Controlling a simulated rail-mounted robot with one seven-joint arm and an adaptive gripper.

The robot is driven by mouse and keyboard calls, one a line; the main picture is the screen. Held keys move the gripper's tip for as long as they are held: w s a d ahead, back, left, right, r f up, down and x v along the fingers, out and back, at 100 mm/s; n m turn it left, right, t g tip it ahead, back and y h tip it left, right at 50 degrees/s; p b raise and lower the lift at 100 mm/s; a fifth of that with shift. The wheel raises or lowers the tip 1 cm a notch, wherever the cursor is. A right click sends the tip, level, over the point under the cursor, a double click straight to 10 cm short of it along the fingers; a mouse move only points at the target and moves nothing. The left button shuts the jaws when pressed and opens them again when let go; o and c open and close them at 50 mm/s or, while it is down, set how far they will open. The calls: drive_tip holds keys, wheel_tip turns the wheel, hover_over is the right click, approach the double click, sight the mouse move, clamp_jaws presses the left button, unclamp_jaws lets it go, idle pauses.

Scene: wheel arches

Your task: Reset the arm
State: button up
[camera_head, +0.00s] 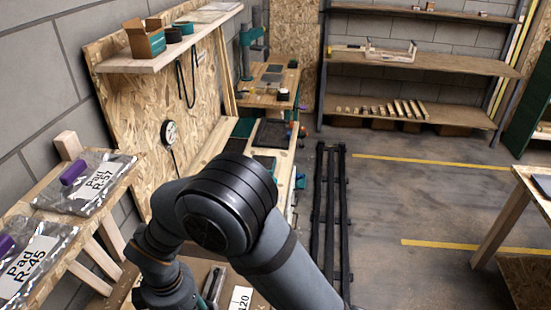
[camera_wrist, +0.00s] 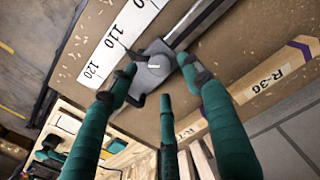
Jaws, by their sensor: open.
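My gripper (camera_wrist: 158,80) shows in the wrist view with its green, dark-tipped fingers spread apart, open and holding nothing. It is over a grey metal slider block (camera_wrist: 152,68) on a metal rail (camera_wrist: 195,22). Two fingertips appear on either side of the block; I cannot tell whether they touch it. In the head view my arm bends over at the bottom centre and its wrist points down at the lower left. The fingers are not clear there. The metal rail (camera_head: 214,284) shows partly beside the wrist.
A white scale (camera_wrist: 113,45) marked 110 and 120 lies along the rail. A wooden strip (camera_wrist: 270,78) marked R-36 is beside it. In the head view, a rack with bagged pads (camera_head: 85,185) is close at left. The floor at right (camera_head: 400,200) is clear.

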wheel_tip(320, 180, down, 5)
drive_tip(key=shift+r, duration=0.1)
drive_tip(key=shift+r, duration=0.15)
idle(0.3)
